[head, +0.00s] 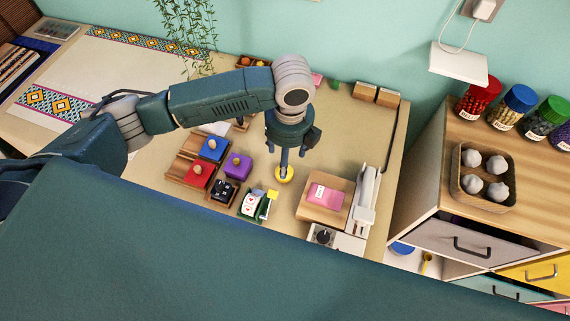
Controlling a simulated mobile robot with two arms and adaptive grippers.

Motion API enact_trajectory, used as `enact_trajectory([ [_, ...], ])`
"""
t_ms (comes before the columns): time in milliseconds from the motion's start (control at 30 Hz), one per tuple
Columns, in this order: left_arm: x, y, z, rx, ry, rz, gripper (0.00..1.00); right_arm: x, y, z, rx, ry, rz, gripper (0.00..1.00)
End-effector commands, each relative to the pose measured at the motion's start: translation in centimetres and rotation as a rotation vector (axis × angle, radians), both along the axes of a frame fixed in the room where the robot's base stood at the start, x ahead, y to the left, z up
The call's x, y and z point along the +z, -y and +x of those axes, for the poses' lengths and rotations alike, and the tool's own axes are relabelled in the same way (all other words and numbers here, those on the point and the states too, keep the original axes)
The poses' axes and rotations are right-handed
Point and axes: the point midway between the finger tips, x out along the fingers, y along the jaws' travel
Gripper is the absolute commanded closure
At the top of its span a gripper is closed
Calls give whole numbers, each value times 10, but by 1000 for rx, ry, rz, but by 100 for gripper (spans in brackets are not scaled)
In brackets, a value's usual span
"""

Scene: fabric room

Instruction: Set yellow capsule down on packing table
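The yellow capsule (284,175) is a small round yellow thing low over the packing table (160,190), right of the coloured boxes. My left gripper (284,166) points straight down, its narrow fingers close together at the capsule's middle. It looks shut on the capsule; the fingertips are small and partly merge with it. I cannot tell whether the capsule touches the tabletop. My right gripper is not in view.
Red (200,177), blue (213,149) and purple (237,166) knobbed boxes stand left of the capsule. A playing-card holder (252,205) is just in front. A wooden block (313,208) with a pink card and a white device (366,187) are right. Bare tabletop lies behind.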

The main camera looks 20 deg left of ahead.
Motion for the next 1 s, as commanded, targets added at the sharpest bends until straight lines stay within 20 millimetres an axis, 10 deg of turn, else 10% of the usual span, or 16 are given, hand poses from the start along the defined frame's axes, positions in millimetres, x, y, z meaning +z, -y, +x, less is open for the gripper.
enact_trajectory([
  [300,41,2,-1,1,-1,-1,40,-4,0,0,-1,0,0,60],
  [1000,44,2,-1,0,-2,-1,40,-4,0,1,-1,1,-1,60],
])
